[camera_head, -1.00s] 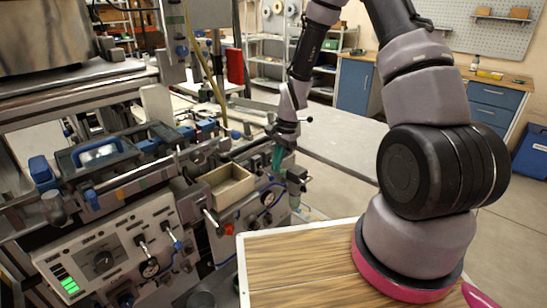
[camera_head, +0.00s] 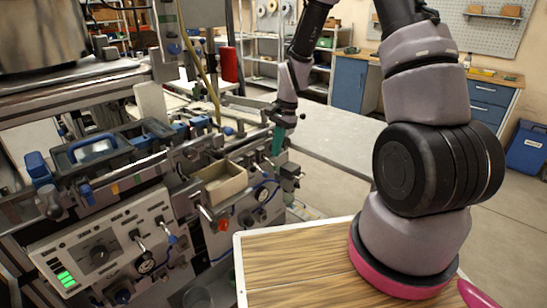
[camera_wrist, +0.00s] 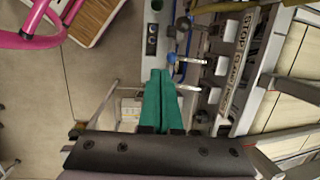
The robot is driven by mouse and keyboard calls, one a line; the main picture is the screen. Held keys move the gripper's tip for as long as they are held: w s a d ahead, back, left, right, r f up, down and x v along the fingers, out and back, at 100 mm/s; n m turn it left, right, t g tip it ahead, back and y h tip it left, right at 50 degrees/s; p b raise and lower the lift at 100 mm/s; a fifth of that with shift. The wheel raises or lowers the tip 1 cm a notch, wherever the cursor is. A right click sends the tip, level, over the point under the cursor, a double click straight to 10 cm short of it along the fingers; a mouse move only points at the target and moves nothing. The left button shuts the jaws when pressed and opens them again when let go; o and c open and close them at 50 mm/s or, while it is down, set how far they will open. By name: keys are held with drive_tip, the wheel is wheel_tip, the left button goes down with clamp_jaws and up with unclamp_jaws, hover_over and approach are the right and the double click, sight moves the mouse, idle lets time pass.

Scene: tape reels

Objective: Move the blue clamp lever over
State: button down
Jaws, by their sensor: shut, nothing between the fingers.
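My gripper (camera_head: 277,153) has green fingers and hangs at the right end of the grey machine in the head view. In the wrist view the two green fingers (camera_wrist: 160,72) lie side by side, shut and empty. Just ahead and right of their tips is a blue part (camera_wrist: 172,60) with a pale, short lever (camera_wrist: 190,63); it may be the clamp lever, and I cannot tell whether the fingers touch it. In the head view a blue-tipped lever (camera_head: 172,240) sits on the front panel, left of my gripper. Which blue lever is the task's is unclear.
The machine's open beige bin (camera_head: 222,185) and red button (camera_head: 222,225) are left of my gripper. A wood-topped surface (camera_head: 300,265) lies in front. A grey bench (camera_head: 335,135) stands behind. In the wrist view, metal rods and a lettered strip (camera_wrist: 238,65) crowd the right side.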

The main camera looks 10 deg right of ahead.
drive_tip(key=s+d+r, duration=0.2)
drive_tip(key=d+r, duration=0.2)
drive_tip(key=r, duration=0.4)
drive_tip(key=shift+s+d, duration=0.2)
drive_tip(key=shift+s, duration=0.2)
drive_tip(key=shift+r, duration=0.1)
drive_tip(key=s+d+r+n+t, duration=0.1)
drive_tip(key=s+r+n+t, duration=0.15)
drive_tip(key=r, duration=0.65)
drive_tip(key=s+d+r+n+t, duration=0.15)
drive_tip(key=s+r, duration=0.25)
drive_tip(key=r, duration=0.5)
drive_tip(key=s+d+r+n+t, duration=0.2)
drive_tip(key=s+r+t, duration=0.1)
drive_tip(key=s+r, duration=0.5)
drive_tip(key=s, duration=0.3)
drive_tip(key=shift+d+r+t, duration=0.15)
drive_tip(key=shift+r+t, duration=0.05)
drive_tip(key=shift+t, duration=0.1)
